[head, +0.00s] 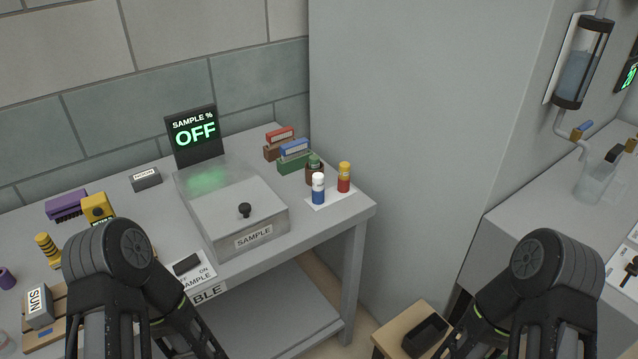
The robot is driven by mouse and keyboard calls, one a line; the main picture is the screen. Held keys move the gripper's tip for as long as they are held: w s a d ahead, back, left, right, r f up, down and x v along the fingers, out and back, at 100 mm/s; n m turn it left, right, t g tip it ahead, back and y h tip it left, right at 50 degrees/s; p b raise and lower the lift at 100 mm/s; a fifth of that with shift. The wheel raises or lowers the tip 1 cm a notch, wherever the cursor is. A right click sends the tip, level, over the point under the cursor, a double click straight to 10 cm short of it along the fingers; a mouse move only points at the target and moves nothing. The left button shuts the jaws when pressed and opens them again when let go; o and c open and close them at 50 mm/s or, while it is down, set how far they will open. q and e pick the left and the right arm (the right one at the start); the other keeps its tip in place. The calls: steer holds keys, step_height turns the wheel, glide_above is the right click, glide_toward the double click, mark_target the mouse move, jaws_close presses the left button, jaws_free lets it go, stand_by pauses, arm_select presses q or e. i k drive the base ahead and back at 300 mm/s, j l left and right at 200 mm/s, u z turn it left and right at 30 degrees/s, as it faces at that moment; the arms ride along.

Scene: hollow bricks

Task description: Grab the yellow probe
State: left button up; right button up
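A yellow and black striped piece (48,248) stands at the left of the grey table, partly hidden behind my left arm; it may be the probe. A yellow box-shaped device (97,208) with a small dark display stands just behind it to the right. I cannot tell whether the two are connected. My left arm's dark links and round joint rise in front of the table at the lower left. My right arm's links show at the lower right, away from the table. Neither gripper's fingers are in view.
A clear sample box (232,212) with a black knob stands mid-table, before a display (194,136) reading OFF. Small bottles (318,188) stand at right. A wooden stool-like top (392,335) is below.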

mark_target(344, 166)
steer(key=i+j, duration=0.35)
steer(key=i, duration=0.15)
steer(key=z, duration=1.6)
